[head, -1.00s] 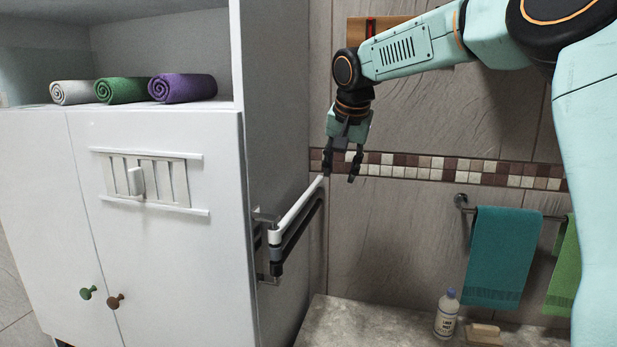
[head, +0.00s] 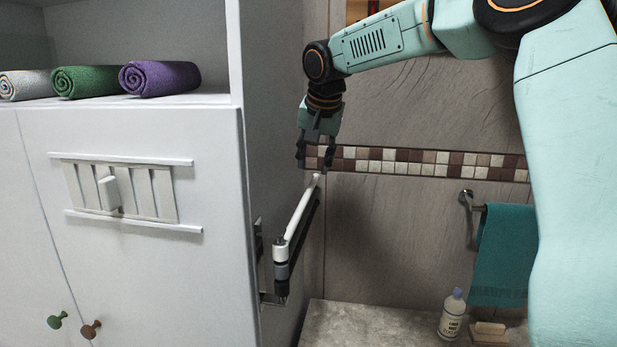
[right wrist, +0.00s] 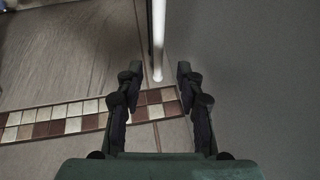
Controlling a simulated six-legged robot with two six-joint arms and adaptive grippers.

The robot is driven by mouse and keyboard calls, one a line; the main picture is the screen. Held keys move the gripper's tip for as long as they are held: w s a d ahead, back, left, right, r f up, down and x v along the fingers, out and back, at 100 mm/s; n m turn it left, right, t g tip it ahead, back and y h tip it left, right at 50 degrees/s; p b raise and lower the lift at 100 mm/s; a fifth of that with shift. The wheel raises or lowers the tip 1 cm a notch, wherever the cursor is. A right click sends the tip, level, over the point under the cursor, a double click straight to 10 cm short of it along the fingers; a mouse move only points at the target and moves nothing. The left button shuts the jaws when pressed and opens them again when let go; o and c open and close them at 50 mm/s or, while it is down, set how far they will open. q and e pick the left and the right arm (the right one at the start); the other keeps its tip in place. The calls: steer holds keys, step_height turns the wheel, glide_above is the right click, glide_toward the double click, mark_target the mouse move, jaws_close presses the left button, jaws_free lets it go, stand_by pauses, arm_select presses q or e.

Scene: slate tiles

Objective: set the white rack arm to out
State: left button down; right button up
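The white rack arm (head: 300,212) is a slim bar on a hinged rack at the cabinet's right side. It runs back from its hinge, close along the cabinet side, towards the tiled wall. My right gripper (head: 314,163) is at the bar's far end, fingers pointing down and spread. In the right wrist view, the white bar (right wrist: 158,40) comes in from the top and its end lies between the two open fingers (right wrist: 157,72). I see no clear contact with either finger. My left gripper is not in view.
Dark rack arms (head: 303,240) sit just below the white one. The white cabinet (head: 150,270) with a slider panel (head: 155,190) stands left. A teal towel (head: 505,255) hangs right. A soap bottle (head: 452,312) stands on the stone ledge (head: 380,325).

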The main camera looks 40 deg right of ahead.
mark_target(311, 185)
steer(key=p+x, duration=0.1)
steer(key=x, duration=0.5)
steer(key=shift+d+f, duration=0.15)
steer(key=shift+d, duration=0.1)
steer(key=shift+s+a, duration=0.1)
steer(key=shift+a, duration=0.1)
steer(key=shift+d, duration=0.2)
steer(key=c, duration=0.6)
jaws_close()
